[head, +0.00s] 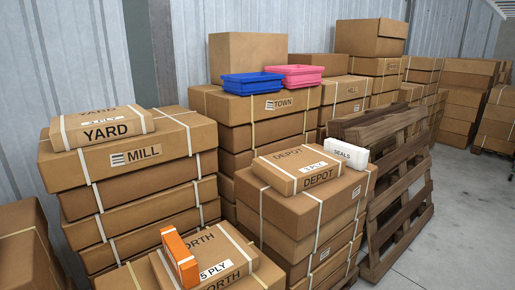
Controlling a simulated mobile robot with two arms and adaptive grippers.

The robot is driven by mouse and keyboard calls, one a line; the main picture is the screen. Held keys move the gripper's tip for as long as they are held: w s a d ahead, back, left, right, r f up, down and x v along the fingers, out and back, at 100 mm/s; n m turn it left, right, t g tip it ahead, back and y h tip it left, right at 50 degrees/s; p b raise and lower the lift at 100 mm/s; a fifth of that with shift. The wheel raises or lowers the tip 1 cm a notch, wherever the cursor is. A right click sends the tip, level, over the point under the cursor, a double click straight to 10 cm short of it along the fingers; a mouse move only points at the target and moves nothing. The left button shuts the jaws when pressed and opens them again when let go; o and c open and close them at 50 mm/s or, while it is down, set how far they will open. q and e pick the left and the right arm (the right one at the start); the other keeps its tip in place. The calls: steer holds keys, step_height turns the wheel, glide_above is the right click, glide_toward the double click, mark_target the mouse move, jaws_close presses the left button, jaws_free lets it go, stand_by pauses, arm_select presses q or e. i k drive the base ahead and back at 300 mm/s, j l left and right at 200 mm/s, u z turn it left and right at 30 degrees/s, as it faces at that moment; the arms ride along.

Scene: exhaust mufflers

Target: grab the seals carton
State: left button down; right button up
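The seals carton (346,154) is a small white box with the word SEALS on it. In the head view it lies right of centre, on top of the stack of brown cartons marked DEPOT (318,200). It is beside the right end of a flat brown DEPOT box (297,169) on the same stack; I cannot tell whether they touch. Neither of my grippers is in view.
An orange box (179,258) stands on the NORTH carton (222,264) in front. Brown YARD (102,127) and MILL (136,153) cartons are stacked left. Blue (252,83) and pink (295,75) trays lie behind. Wooden pallets (398,200) lean right; floor (462,215) is clear beyond.

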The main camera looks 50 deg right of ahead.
mark_target(356, 157)
steer(key=z, duration=2.35)
steer(key=i+l, duration=0.1)
steer(key=l, duration=0.35)
steer(key=i+l, duration=0.15)
steer(key=l, duration=0.3)
steer(key=i+l, duration=0.95)
steer(key=i, duration=0.15)
steer(key=l+z, duration=0.05)
